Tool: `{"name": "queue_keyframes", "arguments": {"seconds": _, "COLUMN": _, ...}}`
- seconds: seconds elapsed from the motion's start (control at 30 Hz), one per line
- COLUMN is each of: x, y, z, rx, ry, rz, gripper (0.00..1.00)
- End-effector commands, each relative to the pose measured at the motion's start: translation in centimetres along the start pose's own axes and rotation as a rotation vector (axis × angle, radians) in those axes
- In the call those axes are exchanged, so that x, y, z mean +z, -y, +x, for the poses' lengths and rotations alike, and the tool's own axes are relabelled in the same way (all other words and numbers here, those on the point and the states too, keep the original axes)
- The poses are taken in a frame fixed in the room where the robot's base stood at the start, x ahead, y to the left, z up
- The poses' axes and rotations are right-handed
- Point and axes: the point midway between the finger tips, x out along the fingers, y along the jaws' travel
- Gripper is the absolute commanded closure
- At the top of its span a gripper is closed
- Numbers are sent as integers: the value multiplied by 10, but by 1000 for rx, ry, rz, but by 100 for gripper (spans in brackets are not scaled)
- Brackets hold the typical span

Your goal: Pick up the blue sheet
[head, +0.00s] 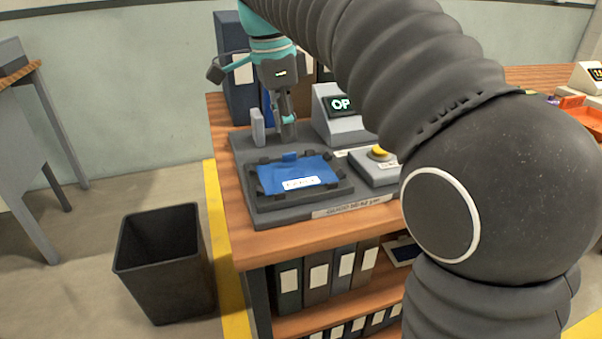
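The blue sheet (297,174) lies flat in a dark grey frame (345,187) on the grey station on the wooden bench. It has a white label near its front edge and a small raised blue tab (290,156) at its back edge. My gripper (287,130) points down above the station, just behind the sheet and its tab. It appears apart from the sheet. Its fingers look close together, and I cannot tell whether they are open or shut.
A display unit (342,106) and a box with a yellow button (378,153) stand right of the gripper. Binders (236,75) stand behind. A black bin (163,262) is on the floor at left. A yellow floor stripe (229,265) runs beside the bench. My arm hides much of the right side.

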Motion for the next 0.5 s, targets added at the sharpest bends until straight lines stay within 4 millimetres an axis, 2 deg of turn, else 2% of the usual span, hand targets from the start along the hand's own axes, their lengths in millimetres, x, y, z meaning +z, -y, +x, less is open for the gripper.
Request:
{"name": "queue_keyframes", "arguments": {"seconds": 0.3, "x": -1, "y": 3, "z": 40, "rx": 2, "ry": 0, "rz": 1, "gripper": 64}}
{"name": "queue_keyframes", "arguments": {"seconds": 0.5, "x": -1, "y": 3, "z": 52, "rx": 0, "ry": 0, "rz": 1, "gripper": 64}}
